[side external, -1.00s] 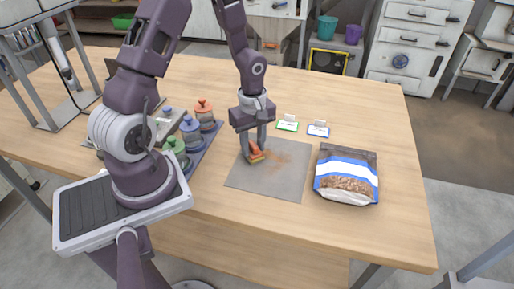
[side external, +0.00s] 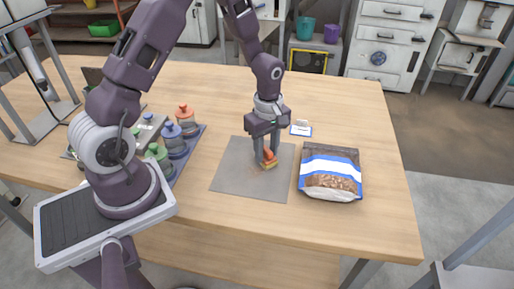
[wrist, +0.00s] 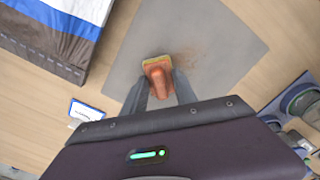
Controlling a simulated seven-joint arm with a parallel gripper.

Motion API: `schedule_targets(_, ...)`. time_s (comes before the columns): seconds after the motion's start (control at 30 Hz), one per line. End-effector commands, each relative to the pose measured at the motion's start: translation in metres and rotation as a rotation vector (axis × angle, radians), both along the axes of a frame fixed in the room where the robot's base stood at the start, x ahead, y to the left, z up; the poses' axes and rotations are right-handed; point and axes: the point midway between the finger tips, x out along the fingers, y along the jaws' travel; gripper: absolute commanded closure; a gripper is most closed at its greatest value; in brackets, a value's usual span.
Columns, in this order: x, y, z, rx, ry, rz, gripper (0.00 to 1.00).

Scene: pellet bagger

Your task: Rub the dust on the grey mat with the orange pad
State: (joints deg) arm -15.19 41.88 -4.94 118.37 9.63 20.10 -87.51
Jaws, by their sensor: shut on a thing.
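The grey mat (side external: 235,178) lies flat on the wooden table, left of the pellet bag. My gripper (side external: 266,158) points down over the right part of the mat, shut on the orange pad (side external: 268,156). The pad has an orange grip and a yellowish base; its base appears to be at the mat's surface, but exact contact is hard to tell. In the wrist view the pad (wrist: 157,76) sits between my two fingers. A faint brown dust patch (wrist: 190,54) shows on the mat beside the pad.
A brown, white and blue bag of pellets (side external: 330,173) lies close right of the mat. Lidded jars (side external: 172,140) stand on a tray to the left. A small blue-edged card (side external: 301,128) stands behind the mat. The table's front is clear.

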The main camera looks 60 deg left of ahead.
Motion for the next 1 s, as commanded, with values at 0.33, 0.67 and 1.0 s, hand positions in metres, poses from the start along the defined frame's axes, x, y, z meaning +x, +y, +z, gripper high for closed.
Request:
schedule_targets(0.33,0.022,-0.023,0.000,0.000,-0.001,-0.002,1.00)
schedule_targets(0.67,0.022,-0.022,0.039,0.000,-0.002,0.001,1.00)
schedule_targets(1.0,0.022,-0.022,0.069,0.001,-0.003,0.001,1.00)
